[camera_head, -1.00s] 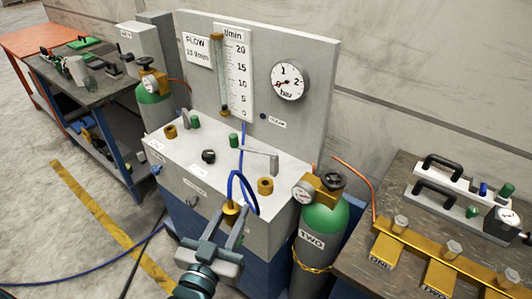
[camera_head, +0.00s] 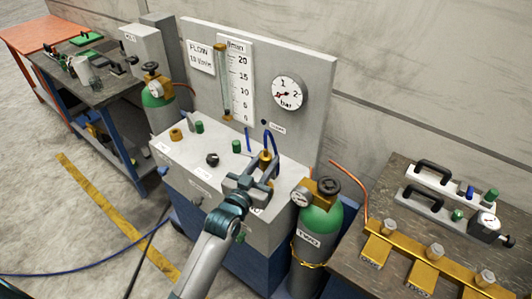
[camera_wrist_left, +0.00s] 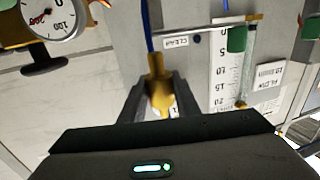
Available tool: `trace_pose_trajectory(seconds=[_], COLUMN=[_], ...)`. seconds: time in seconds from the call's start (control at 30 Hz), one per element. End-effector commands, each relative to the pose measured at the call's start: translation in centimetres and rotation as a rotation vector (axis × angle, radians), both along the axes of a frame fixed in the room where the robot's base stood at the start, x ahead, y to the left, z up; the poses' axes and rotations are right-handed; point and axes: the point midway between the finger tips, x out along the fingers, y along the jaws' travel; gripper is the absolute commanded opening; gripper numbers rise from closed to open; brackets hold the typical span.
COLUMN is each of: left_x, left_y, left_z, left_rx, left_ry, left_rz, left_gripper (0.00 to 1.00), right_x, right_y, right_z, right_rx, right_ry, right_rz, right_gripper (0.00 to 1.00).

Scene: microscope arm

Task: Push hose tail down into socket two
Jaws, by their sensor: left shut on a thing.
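My left gripper (camera_head: 262,174) reaches up over the right part of the white bench box (camera_head: 222,185). It is shut on the brass hose tail (camera_head: 265,159), which has a blue hose (camera_head: 270,138) on it. In the left wrist view the hose tail (camera_wrist_left: 158,84) sits between both fingers, with the blue hose (camera_wrist_left: 147,28) running to the top edge. A brass socket (camera_head: 176,134) stands at the left of the box top. The right-hand socket is hidden behind my gripper, so I cannot tell whether the tail touches it. My right gripper is not in view.
A back panel with a flow tube (camera_head: 222,85) and a round gauge (camera_head: 288,93) rises behind the box. A black knob (camera_head: 212,159) and a green cap (camera_head: 199,127) stand on top. A green cylinder (camera_head: 318,225) stands close at the right, beside a table with a brass manifold (camera_head: 425,262).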

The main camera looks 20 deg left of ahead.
Motion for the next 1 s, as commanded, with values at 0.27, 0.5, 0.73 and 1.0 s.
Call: trace_pose_trajectory(seconds=[0.27,0.5,0.73,1.0], left_x=[0.6,0.5,0.5,0.5], left_y=[0.1,0.1,0.1,0.1], left_z=[0.1,0.2,-0.5,-2.5], left_rx=[0.000,0.000,0.000,0.000], left_ry=[-0.001,0.000,0.002,0.000], left_rz=[-0.001,-0.001,-0.001,-0.001], left_gripper=[0.01,0.01,0.01,0.01], right_x=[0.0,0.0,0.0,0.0], right_y=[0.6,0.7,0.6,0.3], right_z=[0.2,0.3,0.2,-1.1], right_rx=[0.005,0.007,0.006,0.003], right_ry=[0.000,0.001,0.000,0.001], right_rz=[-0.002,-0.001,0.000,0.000], right_gripper=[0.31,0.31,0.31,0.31])
